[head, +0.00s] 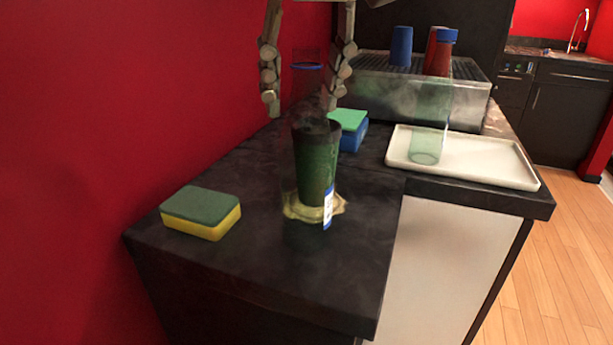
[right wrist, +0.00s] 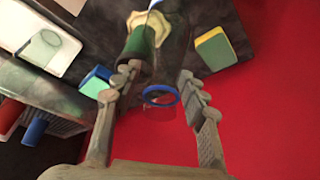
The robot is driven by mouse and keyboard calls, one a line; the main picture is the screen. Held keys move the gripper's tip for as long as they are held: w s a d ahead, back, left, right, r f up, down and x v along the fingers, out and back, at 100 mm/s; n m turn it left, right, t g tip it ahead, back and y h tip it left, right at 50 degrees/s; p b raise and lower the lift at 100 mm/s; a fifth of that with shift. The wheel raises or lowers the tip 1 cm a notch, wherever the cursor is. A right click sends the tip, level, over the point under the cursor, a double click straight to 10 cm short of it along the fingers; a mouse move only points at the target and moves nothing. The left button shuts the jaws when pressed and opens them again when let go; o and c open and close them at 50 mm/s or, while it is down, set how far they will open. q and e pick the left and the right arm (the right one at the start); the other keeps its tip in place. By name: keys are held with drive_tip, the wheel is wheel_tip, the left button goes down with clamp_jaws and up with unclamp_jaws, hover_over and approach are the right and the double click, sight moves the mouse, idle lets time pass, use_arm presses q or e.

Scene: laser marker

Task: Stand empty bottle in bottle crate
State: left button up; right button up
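A tall clear bottle-like vessel with a blue ring (head: 307,66) stands upright near the wall side of the counter. Its ring (right wrist: 161,96) also shows in the right wrist view. My right gripper (head: 303,100) comes down from above, its two fingers apart on either side of the clear vessel's upper part. I see no clear contact. A second clear, greenish vessel (head: 428,125) stands on a white tray (head: 490,172) at right. Which is the task's bottle I cannot tell. No bottle crate is recognizable. My left gripper is not in view.
A dark green cup (head: 317,170) on a yellowish mat (head: 297,210) stands close by the clear vessel. Sponges lie left (head: 203,210) and behind (head: 350,128). A grey slotted box (head: 385,92) carries a blue cup (head: 401,45) and a red one (head: 434,58). The front counter is bare.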

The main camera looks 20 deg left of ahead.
clamp_jaws()
drive_tip(key=shift+r, duration=0.1)
idle(0.4)
